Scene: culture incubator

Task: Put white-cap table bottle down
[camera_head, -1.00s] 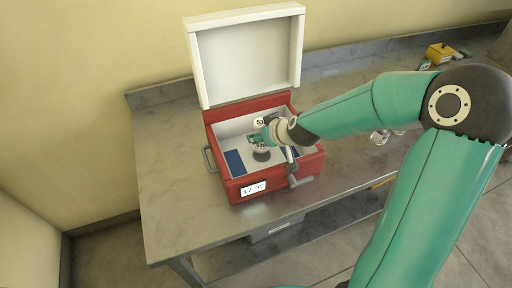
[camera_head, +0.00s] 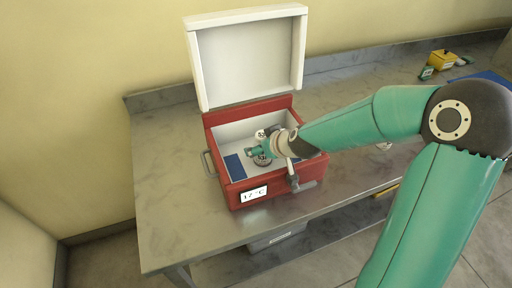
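The red incubator box (camera_head: 242,192) stands open on the metal bench, with its white lid (camera_head: 247,60) raised. My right arm reaches in from the right, and its gripper (camera_head: 262,151) is low inside the box. A small round vessel (camera_head: 262,161) with a dark-marked label shows right under the gripper. A pale round cap-like shape (camera_head: 260,134) shows just behind the gripper. The fingers are too small and covered to tell whether they are shut on the vessel, and I cannot tell if it touches the floor. My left gripper is out of view.
A blue pad (camera_head: 235,166) lies at the left inside the box. A clear glass item (camera_head: 385,146) is partly hidden behind my arm. A yellow box (camera_head: 442,59) and a blue mat (camera_head: 487,78) are at the back right. The bench left of the box is clear.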

